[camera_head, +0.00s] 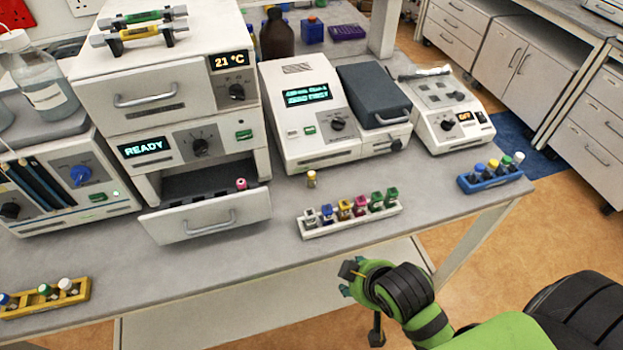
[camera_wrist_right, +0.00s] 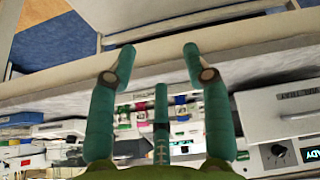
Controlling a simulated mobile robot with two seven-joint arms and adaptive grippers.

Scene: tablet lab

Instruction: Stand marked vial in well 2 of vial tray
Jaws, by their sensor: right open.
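My right gripper (camera_head: 350,280) is open and empty in front of the bench's front edge. In the right wrist view its fingers (camera_wrist_right: 158,58) are spread, with nothing between them. A small vial with a tan cap (camera_head: 311,179) stands upright alone on the bench, behind the white rack. A vial with a pink cap (camera_head: 241,184) shows in the open drawer (camera_head: 205,221). A yellow tray (camera_head: 78,300) at the lower left holds vials with blue, green and white caps. A blue tray (camera_head: 468,188) at the right holds several capped vials. I cannot make out a mark or well numbers. My left gripper is out of view.
A white rack (camera_head: 352,225) with several coloured-cap containers stands near the front edge. Behind are a two-drawer unit reading READY (camera_head: 170,147), a machine with a lit screen (camera_head: 305,120) and a smaller instrument (camera_head: 440,115). Bare bench lies between the yellow tray and white rack.

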